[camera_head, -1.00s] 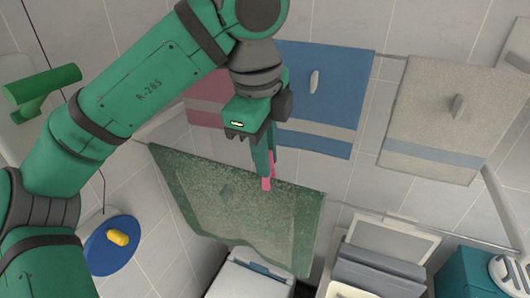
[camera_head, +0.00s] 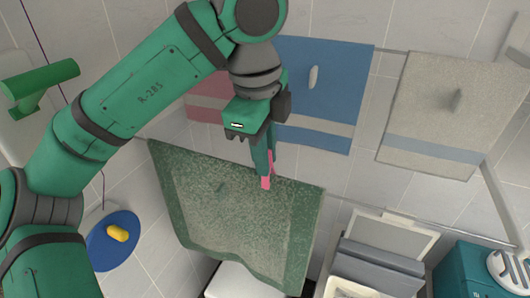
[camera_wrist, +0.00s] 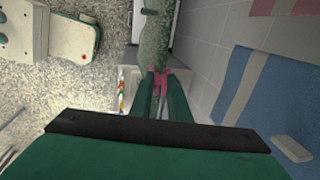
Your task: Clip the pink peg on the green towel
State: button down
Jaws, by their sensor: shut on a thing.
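The green towel (camera_head: 230,215) hangs from a rail below the other towels in the head view. Its top edge runs slanting down to the right. The pink peg (camera_head: 266,183) is between the fingertips of my gripper (camera_head: 267,170), which is shut on it, at the towel's upper edge right of its middle. In the wrist view the pink peg (camera_wrist: 160,75) sits at the end of my fingers, against the near end of the green towel (camera_wrist: 155,40). Whether its jaws straddle the cloth is too small to tell.
A blue towel (camera_head: 325,85), a pink towel (camera_head: 205,108) and a beige towel (camera_head: 445,115) with pegs hang behind. A grey bin (camera_head: 375,268) and a teal box (camera_head: 468,275) stand at lower right. A blue disc (camera_head: 100,250) with a yellow knob is at lower left.

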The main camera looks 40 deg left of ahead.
jog(key=c, duration=1.1)
grip_release()
jog(key=shift+r, duration=4.05)
jog(key=shift+w, duration=0.1)
